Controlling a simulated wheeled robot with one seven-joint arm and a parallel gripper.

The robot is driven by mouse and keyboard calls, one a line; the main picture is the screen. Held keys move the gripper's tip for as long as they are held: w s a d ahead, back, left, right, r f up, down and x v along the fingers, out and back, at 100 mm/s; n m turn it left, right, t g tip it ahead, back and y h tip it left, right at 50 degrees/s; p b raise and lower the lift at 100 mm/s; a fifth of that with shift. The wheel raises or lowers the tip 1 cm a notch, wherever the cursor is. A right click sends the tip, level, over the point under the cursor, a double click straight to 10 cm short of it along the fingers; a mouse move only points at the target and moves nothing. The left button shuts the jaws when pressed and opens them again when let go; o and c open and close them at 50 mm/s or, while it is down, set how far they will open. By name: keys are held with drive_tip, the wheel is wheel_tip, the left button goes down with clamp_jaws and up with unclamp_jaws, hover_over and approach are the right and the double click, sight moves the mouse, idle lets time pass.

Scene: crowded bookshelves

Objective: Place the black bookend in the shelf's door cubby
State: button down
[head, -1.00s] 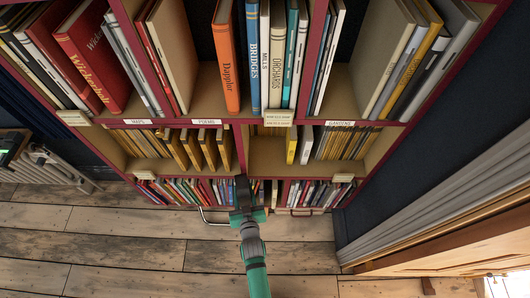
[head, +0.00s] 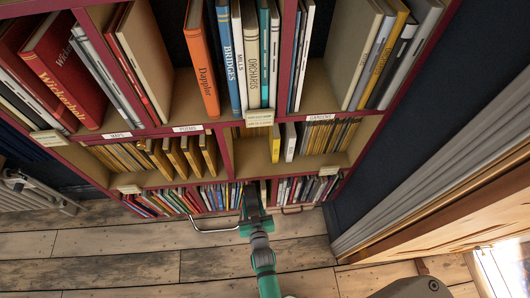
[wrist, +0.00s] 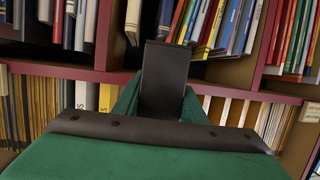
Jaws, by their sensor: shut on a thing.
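My gripper (head: 255,221), green and dark grey, is in front of the lower part of the bookshelf, near its middle upright. It is shut on the black bookend (wrist: 165,75). In the wrist view the bookend is a dark upright plate between the green fingers, with shelf rows behind it. In the head view the bookend (head: 251,202) is small and dark, overlapping the bottom row of books. The bookshelf (head: 226,150) has maroon edges and tan insides. Labels read MAPS, POEMS and GARDENS; I see none reading door, so I cannot tell which cubby that is.
Most cubbies are crowded with books, including an orange one (head: 202,65). Bare board shows beside the yellow book (head: 275,143) in the right middle cubby. Metal handles (head: 213,229) stick out at the bottom front. A wooden piece (head: 440,215) stands at right; the floor (head: 130,262) is open.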

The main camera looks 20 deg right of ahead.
drive_tip(key=d+r+m+h, duration=0.2)
drive_tip(key=d+r+h, duration=0.1)
drive_tip(key=d+r, duration=0.5)
drive_tip(key=w+d+r+y, duration=0.1)
drive_tip(key=w+r, duration=0.4)
drive_tip(key=w, duration=0.5)
drive_tip(key=w+d+r+y, duration=0.1)
drive_tip(key=w+r, duration=0.3)
drive_tip(key=w, duration=0.5)
drive_tip(key=shift+n, duration=0.4)
drive_tip(key=shift+f, duration=4.6)
drive_tip(key=c, duration=1.1)
unclamp_jaws()
drive_tip(key=shift+f, duration=0.25)
